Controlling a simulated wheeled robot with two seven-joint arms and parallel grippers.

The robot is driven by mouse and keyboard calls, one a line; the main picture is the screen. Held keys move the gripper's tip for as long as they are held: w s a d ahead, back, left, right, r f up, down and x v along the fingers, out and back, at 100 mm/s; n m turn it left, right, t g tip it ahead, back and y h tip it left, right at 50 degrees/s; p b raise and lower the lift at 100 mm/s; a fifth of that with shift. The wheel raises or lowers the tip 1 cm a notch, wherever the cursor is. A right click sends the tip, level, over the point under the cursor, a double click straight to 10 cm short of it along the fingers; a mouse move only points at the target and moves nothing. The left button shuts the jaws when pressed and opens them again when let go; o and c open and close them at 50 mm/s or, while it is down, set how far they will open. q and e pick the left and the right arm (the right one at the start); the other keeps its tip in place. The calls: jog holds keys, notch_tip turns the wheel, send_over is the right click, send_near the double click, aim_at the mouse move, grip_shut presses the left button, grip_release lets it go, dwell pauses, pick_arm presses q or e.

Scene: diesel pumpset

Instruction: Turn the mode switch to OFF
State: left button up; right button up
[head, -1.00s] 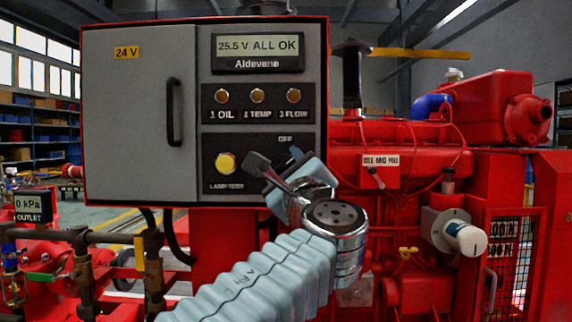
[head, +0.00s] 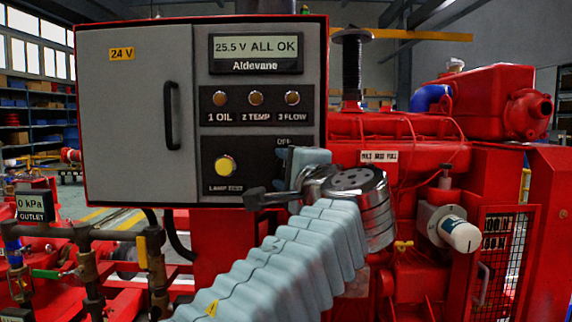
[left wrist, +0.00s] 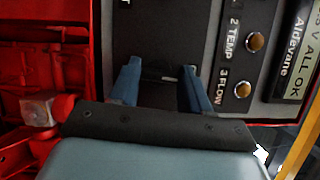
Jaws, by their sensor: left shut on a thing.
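The mode switch is on the lower right of the grey control panel, below the OFF label (head: 284,142). In the head view my left gripper (head: 284,162) and wrist cover it. In the left wrist view the mode switch (left wrist: 160,76) is a dark knob with a short pale mark, between the two blue fingers of my left gripper (left wrist: 160,88). The fingers are shut on it, one on each side. The switch's other position labels are hidden, and I cannot read its exact setting. My right gripper is not in view.
The display (head: 256,53) reads 25.5 V ALL OK. A row of three lamps (head: 255,98) and the yellow lamp test button (head: 225,166) sit close to my left gripper. The cabinet door handle (head: 172,115) is further left. The red engine (head: 400,150) stands to the right.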

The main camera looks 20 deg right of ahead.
pick_arm(q)
jog(key=shift+f+n, duration=0.1)
jog(key=shift+n, duration=0.2)
jog(key=o, duration=1.1)
jog(key=shift+c, duration=0.2)
jog(key=s+d+b, duration=0.1)
jog(key=s+b, duration=0.1)
jog(key=s, duration=1.1)
jog(key=shift+s+d, duration=0.25)
jog(key=shift+s, duration=0.15)
